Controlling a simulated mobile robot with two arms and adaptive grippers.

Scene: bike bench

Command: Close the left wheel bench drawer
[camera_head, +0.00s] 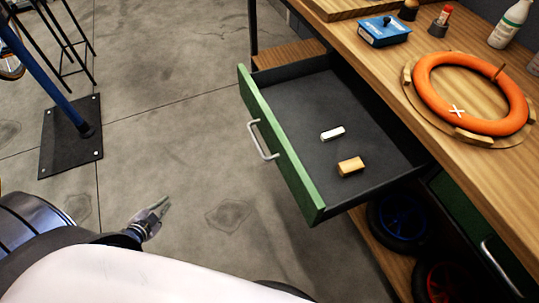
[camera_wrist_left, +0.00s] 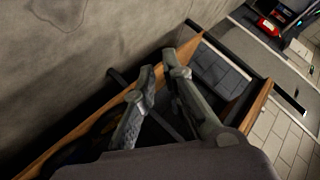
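The left wheel bench drawer (camera_head: 248,82) is pulled well out of the wooden bench in the head view. It has a green front, a silver bar handle (camera_head: 263,140) and a dark grey inside. A small white block (camera_head: 332,134) and a yellow-tan block (camera_head: 351,166) lie in it. My left gripper (camera_head: 165,204) is to the lower left of the drawer front, over the floor and apart from the handle. In the left wrist view its fingers (camera_wrist_left: 159,60) are partly open, with a narrow gap and nothing between them. My right gripper is out of view.
The bench top (camera_head: 385,75) carries an orange ring (camera_head: 426,98) on a round wooden piece, a blue box (camera_head: 384,31) and a white bottle (camera_head: 509,24). Dark wheels (camera_head: 400,220) sit below. A blue stand's base plate (camera_head: 72,135) is at left. Floor before the drawer is clear.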

